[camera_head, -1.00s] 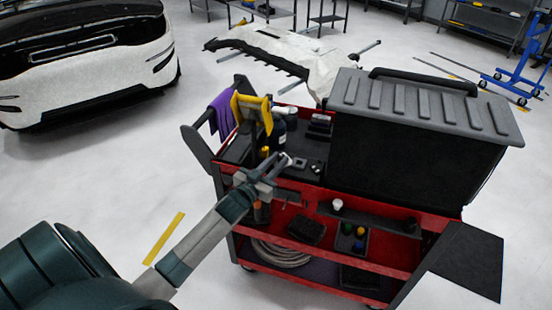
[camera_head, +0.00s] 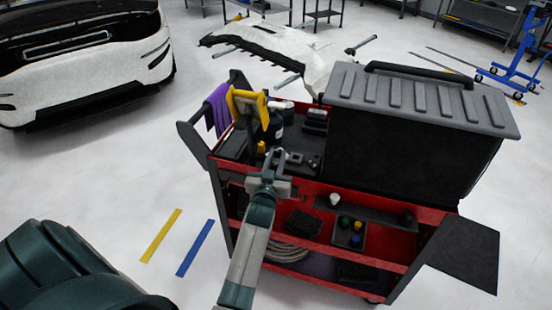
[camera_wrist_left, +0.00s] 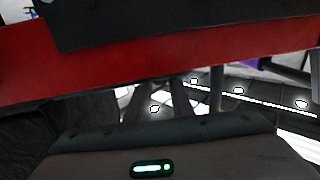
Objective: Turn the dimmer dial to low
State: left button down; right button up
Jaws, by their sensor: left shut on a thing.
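My left gripper (camera_head: 274,160) is at the near edge of the red and black tool cart (camera_head: 385,194), at the height of its top tray. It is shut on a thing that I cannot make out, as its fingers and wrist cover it. I cannot pick out the dimmer dial in either view. In the left wrist view, the cart's red rim (camera_wrist_left: 150,55) runs across above dark, dim shapes, and the fingertips are not clear. My right gripper is not in view.
Small coloured caps and a coiled hose (camera_head: 287,253) lie lower.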

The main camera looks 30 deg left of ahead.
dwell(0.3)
pick_arm(q)
jog(key=c, duration=1.8)
grip_release()
jog(key=shift+c, duration=0.2)
jog(key=shift+s, duration=0.1)
